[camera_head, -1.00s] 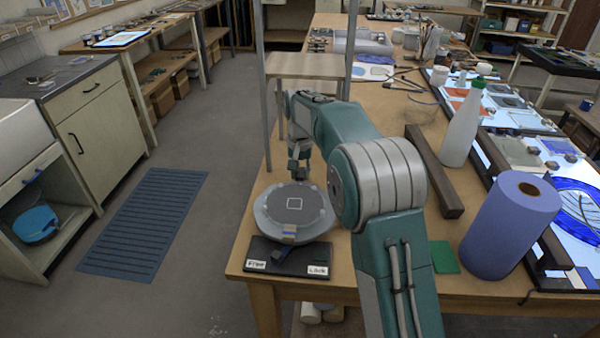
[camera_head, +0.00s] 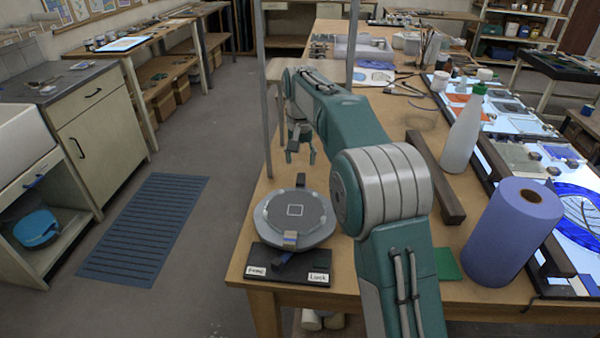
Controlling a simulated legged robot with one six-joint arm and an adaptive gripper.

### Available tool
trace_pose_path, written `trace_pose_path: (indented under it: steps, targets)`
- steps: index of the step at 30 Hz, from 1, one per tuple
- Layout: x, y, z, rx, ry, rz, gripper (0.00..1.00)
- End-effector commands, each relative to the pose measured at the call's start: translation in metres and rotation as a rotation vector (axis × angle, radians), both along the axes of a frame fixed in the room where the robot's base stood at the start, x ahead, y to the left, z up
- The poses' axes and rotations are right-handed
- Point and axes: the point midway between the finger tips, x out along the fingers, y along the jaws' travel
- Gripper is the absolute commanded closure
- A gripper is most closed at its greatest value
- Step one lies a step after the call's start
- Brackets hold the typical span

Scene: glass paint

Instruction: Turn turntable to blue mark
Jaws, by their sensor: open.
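The turntable (camera_head: 275,218) is a grey, many-sided disc with a white square outline at its centre. It sits on a dark base near the table's front left corner. A dark block (camera_head: 300,180) shows at the disc's far rim. My gripper (camera_head: 300,160) is open and empty, above and beyond the far rim, apart from the disc.
A purple roll (camera_head: 512,231), a white bottle with a green cap (camera_head: 465,130) and a dark bar (camera_head: 435,178) stand or lie to the right. A metal-legged stand (camera_head: 267,100) rises behind my gripper. A green pad (camera_head: 446,263) lies right of my arm.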

Motion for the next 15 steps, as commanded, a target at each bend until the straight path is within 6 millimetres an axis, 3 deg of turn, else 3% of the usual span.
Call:
trace_pose_path:
  steps: [6, 15]
  targets:
    - [0.002, 0.000, 0.040, 0.000, -0.002, 0.000, 0.34]
    - [0.002, 0.000, 0.056, -0.001, 0.000, 0.000, 0.34]
